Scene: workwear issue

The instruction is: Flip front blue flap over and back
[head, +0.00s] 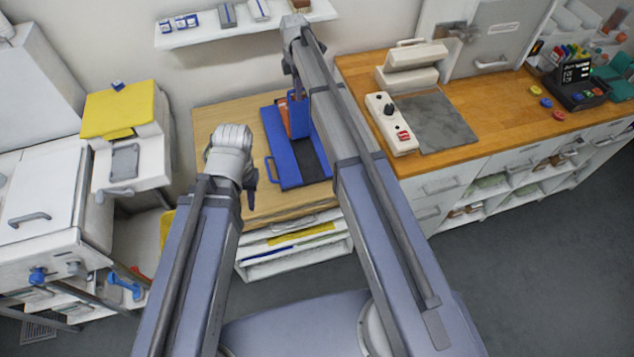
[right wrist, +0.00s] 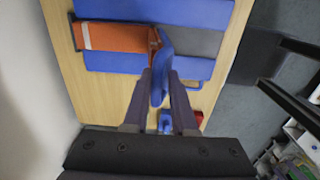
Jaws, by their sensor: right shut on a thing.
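A blue folding board (head: 275,150) lies on the light wooden table, with a handle at its near left side. A blue flap (head: 298,117) stands raised above it, beside an orange panel (head: 283,116). In the right wrist view, my right gripper (right wrist: 162,82) is shut on the blue flap (right wrist: 164,48), seen nearly edge-on. The orange panel (right wrist: 112,37) lies between the blue parts of the board (right wrist: 120,63). My right fingers are hidden behind my arm in the head view. My left gripper (head: 250,190) hangs left of the board, apart from it; its jaw opening is unclear.
The wooden table (head: 213,120) has free room left of the board. A wooden counter (head: 465,90) with a grey mat and a switch box (head: 390,122) stands right. A white unit with a yellow top (head: 110,110) stands left. A shelf (head: 235,25) hangs behind.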

